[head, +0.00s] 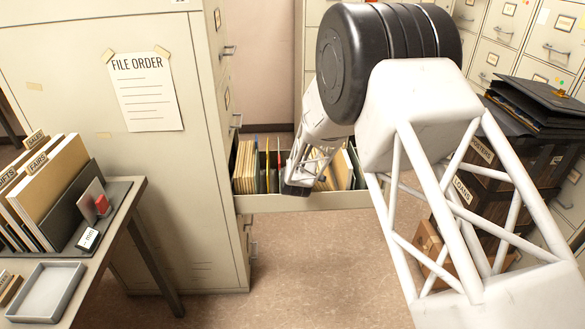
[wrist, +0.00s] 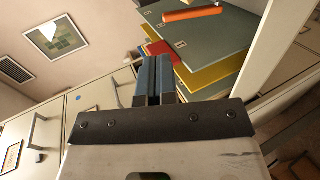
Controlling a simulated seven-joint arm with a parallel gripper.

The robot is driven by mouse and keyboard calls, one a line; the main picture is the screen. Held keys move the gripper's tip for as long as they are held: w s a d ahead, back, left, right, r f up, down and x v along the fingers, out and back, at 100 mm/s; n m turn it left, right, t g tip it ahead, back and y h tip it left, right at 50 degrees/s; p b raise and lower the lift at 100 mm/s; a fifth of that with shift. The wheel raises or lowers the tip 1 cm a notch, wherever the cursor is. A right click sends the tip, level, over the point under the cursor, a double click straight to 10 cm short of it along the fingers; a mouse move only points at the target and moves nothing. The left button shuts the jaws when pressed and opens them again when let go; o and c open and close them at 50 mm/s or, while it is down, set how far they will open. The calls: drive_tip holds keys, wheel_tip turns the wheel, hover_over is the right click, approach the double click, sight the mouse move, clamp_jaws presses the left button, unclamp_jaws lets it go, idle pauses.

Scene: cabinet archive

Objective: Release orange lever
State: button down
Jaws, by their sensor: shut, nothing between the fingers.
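The orange lever (wrist: 192,13) shows in the wrist view as an orange bar lying across the top of a grey-green folder divider (wrist: 205,45). I cannot make it out in the head view. My gripper (wrist: 155,78) has blue fingers, shut together and empty, and appears a little apart from the lever, below and left of it in the wrist view. In the head view my gripper (head: 298,182) is at the open file drawer (head: 290,203), among its upright folders. My arm hides part of the drawer.
A beige cabinet (head: 165,200) holds the drawer. A table (head: 125,225) with file holders and a tray (head: 48,289) stands at left. Labelled boxes (head: 475,195) stacked under black folders (head: 535,105) stand at right. The floor (head: 320,270) below the drawer is clear.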

drive_tip(key=shift+v, duration=2.35)
drive_tip(key=s+d+r+m+g+y, duration=0.1)
drive_tip(key=s+d+r+m+g, duration=0.25)
drive_tip(key=s+r, duration=0.65)
drive_tip(key=s+d+r+m+g, duration=0.25)
drive_tip(key=s+r+m, duration=0.25)
drive_tip(key=s+r, duration=0.5)
drive_tip(key=s+d+r+m+g, duration=0.1)
drive_tip(key=s+d+r+m, duration=0.1)
drive_tip(key=s, duration=0.9)
drive_tip(key=s+d+r+m+g, duration=0.2)
drive_tip(key=s+m, duration=0.2)
drive_tip(key=s, duration=0.7)
drive_tip(key=s+d+r+m+g+h, duration=0.1)
drive_tip(key=s+d+r+m, duration=0.1)
drive_tip(key=s, duration=0.9)
drive_tip(key=shift+s+r+m+g, duration=0.4)
drive_tip(key=shift+r+m, duration=0.2)
drive_tip(key=shift+m, duration=0.25)
drive_tip(key=shift+d, duration=0.1)
